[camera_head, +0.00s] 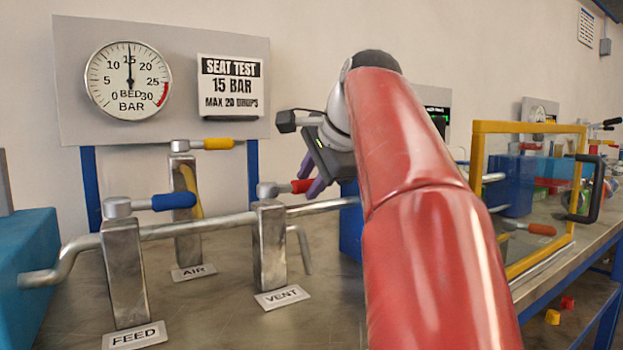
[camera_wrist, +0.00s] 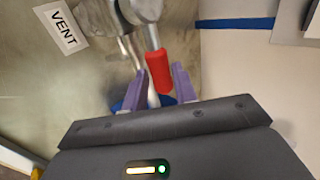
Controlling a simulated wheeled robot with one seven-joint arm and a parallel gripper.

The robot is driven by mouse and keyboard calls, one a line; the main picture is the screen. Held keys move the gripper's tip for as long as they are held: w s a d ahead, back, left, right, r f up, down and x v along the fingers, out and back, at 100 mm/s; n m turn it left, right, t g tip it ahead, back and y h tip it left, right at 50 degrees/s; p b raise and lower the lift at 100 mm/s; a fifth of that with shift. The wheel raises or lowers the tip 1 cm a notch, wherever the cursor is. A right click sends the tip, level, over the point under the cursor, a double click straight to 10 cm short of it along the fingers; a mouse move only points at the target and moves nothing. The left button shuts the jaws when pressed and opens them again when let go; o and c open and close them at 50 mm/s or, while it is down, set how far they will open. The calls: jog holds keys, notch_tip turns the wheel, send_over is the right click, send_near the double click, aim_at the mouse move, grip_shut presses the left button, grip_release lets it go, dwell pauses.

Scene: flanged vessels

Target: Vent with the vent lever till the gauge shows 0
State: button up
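The vent lever has a red handle (camera_head: 302,186) on a grey post (camera_head: 270,245) labelled VENT. It points right, roughly along the pipe. My gripper (camera_head: 312,174) is at the handle's end, with its purple fingers on either side. In the wrist view the red handle (camera_wrist: 158,72) reaches between the two fingertips (camera_wrist: 160,78), with gaps beside it, so the gripper looks open. The round gauge (camera_head: 129,80) marked BED BAR has its needle straight up at 15.
The blue FEED lever (camera_head: 174,201) stands front left and the yellow AIR lever (camera_head: 218,144) behind. A pipe (camera_head: 220,225) runs between the posts. A sign (camera_head: 230,85) reads SEAT TEST 15 BAR. A yellow-framed clear panel (camera_head: 477,150) stands right of my arm.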

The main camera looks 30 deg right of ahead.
grip_shut()
